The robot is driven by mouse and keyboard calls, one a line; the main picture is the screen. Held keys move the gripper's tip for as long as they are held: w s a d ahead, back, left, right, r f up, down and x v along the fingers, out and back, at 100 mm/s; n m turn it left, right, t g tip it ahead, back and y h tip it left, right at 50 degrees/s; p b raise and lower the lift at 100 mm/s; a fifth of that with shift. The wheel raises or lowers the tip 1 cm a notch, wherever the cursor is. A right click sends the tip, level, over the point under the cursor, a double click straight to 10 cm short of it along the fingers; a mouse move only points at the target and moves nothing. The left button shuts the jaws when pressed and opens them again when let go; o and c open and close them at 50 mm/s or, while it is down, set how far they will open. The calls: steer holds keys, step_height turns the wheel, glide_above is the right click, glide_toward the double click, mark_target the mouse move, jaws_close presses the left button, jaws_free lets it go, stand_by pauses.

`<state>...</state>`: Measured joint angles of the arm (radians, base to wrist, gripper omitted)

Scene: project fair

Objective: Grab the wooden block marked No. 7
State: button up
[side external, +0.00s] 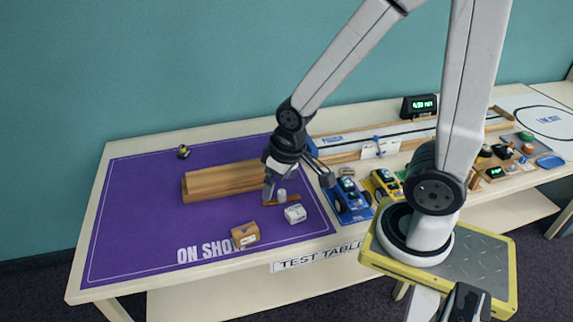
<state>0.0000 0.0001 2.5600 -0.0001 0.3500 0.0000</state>
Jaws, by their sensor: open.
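A small wooden block (245,236) with pale markings lies on the purple mat (130,225) near its front edge. The markings are too small to read, so I cannot tell whether one says No. 7. My gripper (296,188) is open above the mat's right part, fingers spread and pointing down. It is to the right of and behind the small block, apart from it. A small white cylinder (282,196) shows between the fingers in the picture, on or beside a flat brown piece. I cannot tell how high the fingertips are above it.
A white block with dark marks (295,215) lies right of the wooden block. A long wooden beam (215,182) lies behind. Blue (349,200) and yellow (383,184) toy cars stand to the right. The mat's left part is mostly clear.

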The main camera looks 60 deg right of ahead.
steer(key=m+g+y, duration=0.1)
steer(key=m+y, duration=0.9)
steer(key=m, duration=0.8)
glide_above(256, 226)
steer(key=s+a, duration=0.1)
steer(key=s, duration=0.4)
step_height(256, 226, down, 17)
steer(key=d+f+m+t, duration=0.1)
steer(key=m, duration=0.1)
steer(key=w+d+f+m+t+y, duration=0.1)
steer(key=f+m+t, duration=0.1)
steer(key=w+d+f+m+t, duration=0.1)
steer(key=f+m+t, duration=0.1)
steer(key=shift+w+d, duration=0.2)
steer(key=shift+d, duration=0.05)
steer(key=shift+w+d+f+m+t, duration=0.15)
steer(key=shift+d+f+m+t, duration=0.25)
steer(key=shift+m+t, duration=0.15)
steer(key=shift+x, duration=1.35)
steer(key=shift+a, duration=0.15)
